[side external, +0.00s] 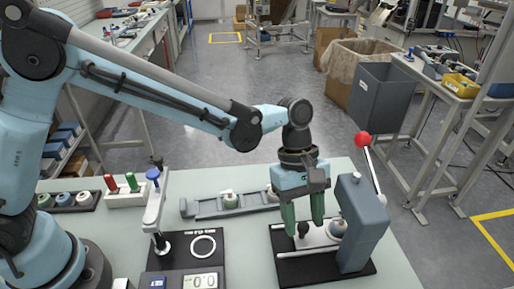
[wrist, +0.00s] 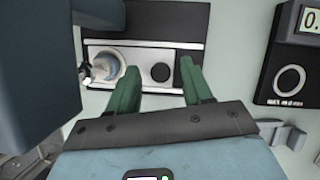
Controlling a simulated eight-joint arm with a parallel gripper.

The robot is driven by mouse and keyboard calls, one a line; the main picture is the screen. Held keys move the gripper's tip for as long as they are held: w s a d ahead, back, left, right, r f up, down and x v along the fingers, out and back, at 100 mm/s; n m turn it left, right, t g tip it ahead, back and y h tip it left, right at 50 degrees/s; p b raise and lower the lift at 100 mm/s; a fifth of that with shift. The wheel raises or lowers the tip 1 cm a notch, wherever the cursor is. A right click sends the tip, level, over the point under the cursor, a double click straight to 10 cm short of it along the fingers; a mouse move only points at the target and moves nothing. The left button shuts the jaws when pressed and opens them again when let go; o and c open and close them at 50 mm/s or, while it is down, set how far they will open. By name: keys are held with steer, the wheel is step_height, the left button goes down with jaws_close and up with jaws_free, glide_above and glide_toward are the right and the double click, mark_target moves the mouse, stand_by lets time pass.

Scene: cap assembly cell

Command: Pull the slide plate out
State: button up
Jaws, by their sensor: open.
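The slide plate (side external: 318,241) is a light grey plate on the black base (side external: 364,268) of the grey press (side external: 364,222). It also shows in the wrist view (wrist: 143,57). A dark round knob (side external: 303,229) stands on the plate; in the wrist view the knob (wrist: 160,72) appears between my fingers. A round holder with a pale part (wrist: 104,66) sits at the plate's press end. My gripper (side external: 303,218) has green fingers pointing down, one on each side of the knob. In the wrist view my gripper (wrist: 159,74) is open, with gaps beside the knob.
The press has a lever with a red ball (side external: 363,140). A grey rail (side external: 235,209) with a part on it lies behind my gripper. A black device with a digital display (side external: 200,282) and a stand with a blue knob (side external: 153,174) are at the left.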

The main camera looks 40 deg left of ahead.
jaws_close()
steer(key=s+a, duration=0.6)
steer(key=shift+s+a, duration=0.15)
steer(key=shift+a, duration=0.1)
stand_by(0.3)
jaws_free()
steer(key=v, duration=1.2)
